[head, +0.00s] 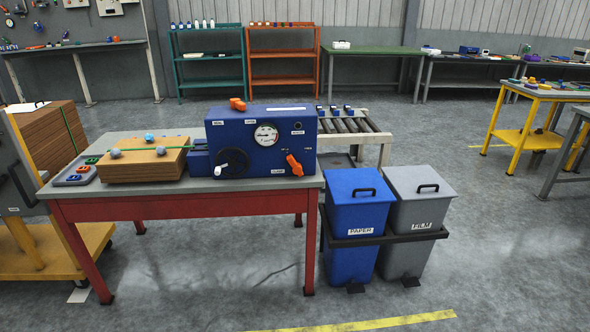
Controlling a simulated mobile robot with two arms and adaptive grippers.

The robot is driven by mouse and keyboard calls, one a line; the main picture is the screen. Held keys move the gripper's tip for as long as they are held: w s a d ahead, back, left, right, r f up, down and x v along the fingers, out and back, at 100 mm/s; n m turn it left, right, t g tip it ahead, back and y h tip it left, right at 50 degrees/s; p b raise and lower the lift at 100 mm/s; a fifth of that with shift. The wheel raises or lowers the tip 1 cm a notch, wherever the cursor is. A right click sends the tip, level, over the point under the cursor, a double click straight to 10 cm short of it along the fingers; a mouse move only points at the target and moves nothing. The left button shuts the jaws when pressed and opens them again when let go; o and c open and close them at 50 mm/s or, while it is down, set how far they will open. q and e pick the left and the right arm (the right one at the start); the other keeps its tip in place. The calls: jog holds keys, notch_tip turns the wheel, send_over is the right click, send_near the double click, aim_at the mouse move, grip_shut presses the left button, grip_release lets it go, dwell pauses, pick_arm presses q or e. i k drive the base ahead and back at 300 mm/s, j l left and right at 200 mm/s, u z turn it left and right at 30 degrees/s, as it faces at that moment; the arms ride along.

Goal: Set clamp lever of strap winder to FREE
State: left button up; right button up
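A blue box-shaped machine (230,130), which looks like the strap winder, stands on a red-legged table (245,186). Its front has a round white gauge (266,135), a black round crank or knob (232,162) and an orange lever (294,165). The lever slants from upper left to lower right, with small labels around it too small to read surely. A second orange part (237,104) sits on top of the machine. A green strap (150,149) runs from the machine's left side over a stack of brown boards (142,170). Neither of my grippers is in view.
A blue bin (357,205) and a grey bin (420,205) stand right of the table. A roller conveyor (350,126) is behind the machine. A grey tray (75,175) with coloured pieces lies at the table's left end. The floor in front is clear.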

aim_at(297, 168)
jog(key=i+l+u, duration=0.2)
jog(key=i+u, duration=0.15)
jog(key=i, duration=0.15)
jog(key=i+l+u, duration=0.7)
jog(key=i+l, duration=0.05)
jog(key=i, duration=0.15)
